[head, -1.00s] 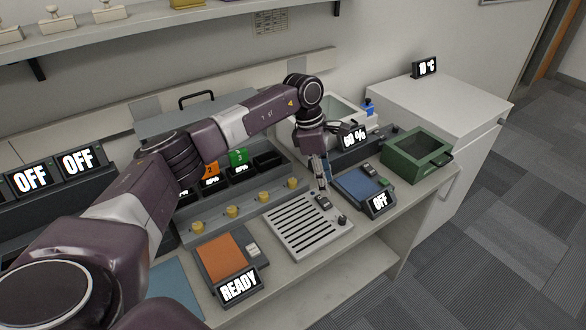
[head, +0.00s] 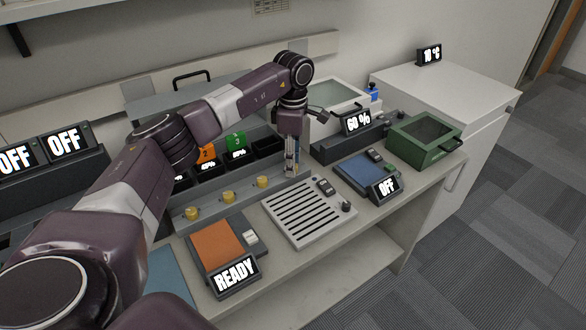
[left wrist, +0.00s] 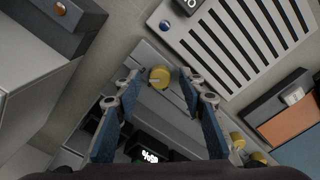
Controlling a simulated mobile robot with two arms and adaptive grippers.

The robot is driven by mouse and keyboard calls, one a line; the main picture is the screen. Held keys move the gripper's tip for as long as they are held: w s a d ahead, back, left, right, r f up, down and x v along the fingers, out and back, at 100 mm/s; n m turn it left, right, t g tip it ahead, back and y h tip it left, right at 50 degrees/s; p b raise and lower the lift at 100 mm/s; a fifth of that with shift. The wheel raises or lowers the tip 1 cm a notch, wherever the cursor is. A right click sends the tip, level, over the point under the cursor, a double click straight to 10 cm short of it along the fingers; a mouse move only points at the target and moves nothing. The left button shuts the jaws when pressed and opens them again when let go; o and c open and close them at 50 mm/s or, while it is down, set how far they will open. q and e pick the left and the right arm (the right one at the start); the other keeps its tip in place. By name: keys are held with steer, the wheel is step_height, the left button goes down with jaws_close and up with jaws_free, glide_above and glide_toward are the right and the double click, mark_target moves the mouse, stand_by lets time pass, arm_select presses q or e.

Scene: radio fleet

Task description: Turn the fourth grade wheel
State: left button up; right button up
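The grade wheels are small yellow knobs in a row on a grey ledge. In the head view the first (head: 192,213), second (head: 229,198) and third (head: 262,183) show; the fourth is hidden by my left gripper (head: 292,170), which points straight down at the right end of the row. In the left wrist view the fourth wheel (left wrist: 159,76) lies between the two fingertips of my left gripper (left wrist: 160,84). The fingers are spread, with a gap visible on each side of the wheel. Two other wheels (left wrist: 238,140) (left wrist: 258,158) show at lower right. My right gripper is out of view.
Behind the wheels stand bins with number cards, such as the green card (head: 236,143). In front are a slotted grey tray (head: 305,213), an orange-topped READY scale (head: 216,245) and a blue-topped OFF unit (head: 363,174). A green box (head: 421,141) stands at right.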

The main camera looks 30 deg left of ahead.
arm_select(q)
steer(key=shift+f, duration=0.2)
steer(key=shift+c, duration=0.3)
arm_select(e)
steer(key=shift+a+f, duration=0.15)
arm_select(q)
jaws_close()
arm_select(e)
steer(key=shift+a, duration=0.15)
arm_select(q)
steer(key=shift+n, duration=0.3)
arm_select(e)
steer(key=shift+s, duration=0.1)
arm_select(q)
steer(key=n+p, duration=0.2)
steer(key=n, duration=0.1)
steer(key=shift+r, duration=0.1)
steer(key=n+p, duration=0.1)
steer(key=n, duration=0.4)
steer(key=n+p, duration=0.2)
steer(key=n, duration=0.3)
steer(key=shift+n+p, duration=0.65)
steer(key=shift+n, duration=1.45)
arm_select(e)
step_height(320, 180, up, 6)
